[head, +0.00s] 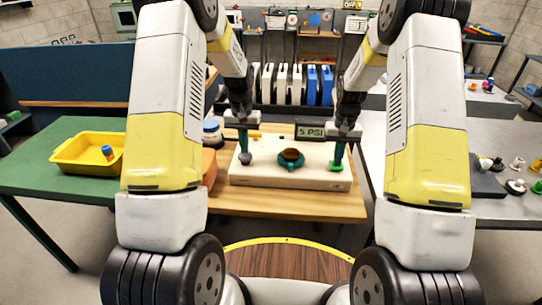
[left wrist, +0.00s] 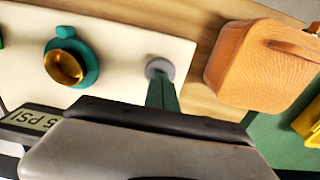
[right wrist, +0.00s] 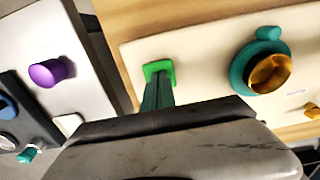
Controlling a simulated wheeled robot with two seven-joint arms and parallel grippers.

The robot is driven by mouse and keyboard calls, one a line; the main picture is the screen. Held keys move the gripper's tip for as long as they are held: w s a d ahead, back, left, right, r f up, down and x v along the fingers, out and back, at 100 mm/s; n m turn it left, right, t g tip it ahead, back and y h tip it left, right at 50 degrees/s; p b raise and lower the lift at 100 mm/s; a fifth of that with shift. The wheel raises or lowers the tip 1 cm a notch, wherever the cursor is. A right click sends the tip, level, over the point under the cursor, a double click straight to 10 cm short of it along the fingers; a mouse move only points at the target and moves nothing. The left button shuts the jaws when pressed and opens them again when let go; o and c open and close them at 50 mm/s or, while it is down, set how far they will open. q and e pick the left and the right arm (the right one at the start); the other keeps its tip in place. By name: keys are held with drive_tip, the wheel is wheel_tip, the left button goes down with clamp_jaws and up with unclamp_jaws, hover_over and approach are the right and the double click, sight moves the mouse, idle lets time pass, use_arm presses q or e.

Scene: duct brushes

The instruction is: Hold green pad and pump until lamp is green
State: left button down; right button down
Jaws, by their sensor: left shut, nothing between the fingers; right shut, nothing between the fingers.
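A cream board (head: 300,180) lies on the wooden bench. The green pad (head: 335,167) is at its right end and also shows in the right wrist view (right wrist: 160,67). My right gripper (head: 338,157) is shut, its fingertips down at the pad. A grey round knob (head: 245,158), perhaps the pump, is at the left end and in the left wrist view (left wrist: 160,66). My left gripper (head: 243,147) is shut, its tips at the knob. Contact is unclear at both. Between them an amber-brown dome, perhaps the lamp (head: 291,156), sits in a teal ring. The display (head: 310,132) reads 5 PSI.
A yellow tray (head: 72,160) with a blue item is on the green table at left. The grey table (head: 440,140) at right holds several small pegs, one purple (right wrist: 48,72).

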use_arm(q)
drive_tip(key=shift+f, duration=1.05)
drive_tip(key=shift+r, duration=1.15)
drive_tip(key=shift+f, duration=0.1)
drive_tip(key=shift+f, duration=1.05)
drive_tip(key=shift+r, duration=1.15)
